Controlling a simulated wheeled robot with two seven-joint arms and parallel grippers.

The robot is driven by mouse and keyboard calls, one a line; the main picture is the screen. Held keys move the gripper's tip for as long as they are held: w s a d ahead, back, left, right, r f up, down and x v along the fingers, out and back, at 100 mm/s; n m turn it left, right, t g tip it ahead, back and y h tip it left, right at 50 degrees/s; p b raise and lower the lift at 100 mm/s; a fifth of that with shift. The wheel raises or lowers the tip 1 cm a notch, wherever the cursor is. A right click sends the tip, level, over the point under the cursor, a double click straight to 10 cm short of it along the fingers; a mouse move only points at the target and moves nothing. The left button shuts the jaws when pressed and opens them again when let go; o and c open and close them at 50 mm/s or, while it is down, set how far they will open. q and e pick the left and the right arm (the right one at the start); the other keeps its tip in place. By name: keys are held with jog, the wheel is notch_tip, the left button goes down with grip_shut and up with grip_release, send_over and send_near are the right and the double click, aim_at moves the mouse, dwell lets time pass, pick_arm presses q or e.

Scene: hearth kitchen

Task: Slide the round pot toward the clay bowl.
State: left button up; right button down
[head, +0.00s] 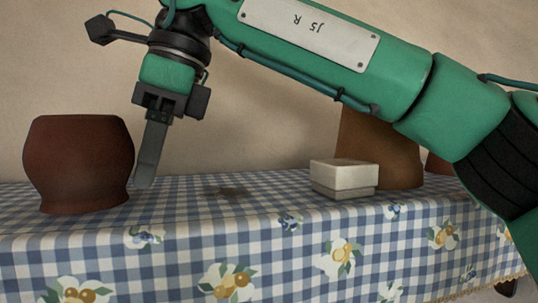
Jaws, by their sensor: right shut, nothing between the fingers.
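A dark red-brown round pot (78,165) stands upright at the left of the table. My right gripper (146,184) points down with its fingers shut and empty, close beside the pot's right side, tips near the cloth. I cannot tell whether it touches the pot. At the right, a small part of a reddish-brown thing (437,164) shows behind my right arm; it may be the clay bowl, but most of it is hidden. My left gripper is not in view.
A checked cloth with flowers covers the table (250,240). A small pale lidded box (343,178) stands right of centre, before a tall brown vessel (375,150) partly hidden by my arm. A dark stain (228,193) marks the cloth. The middle is otherwise clear.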

jog(key=shift+s+d+r, duration=0.1)
jog(key=shift+s+r, duration=0.05)
jog(key=shift+s, duration=0.2)
jog(key=shift+s+r, duration=0.1)
jog(key=shift+r, duration=0.25)
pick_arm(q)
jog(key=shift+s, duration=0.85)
pick_arm(e)
jog(key=v, duration=1.1)
jog(key=shift+w+d, duration=0.1)
jog(key=shift+w, duration=0.15)
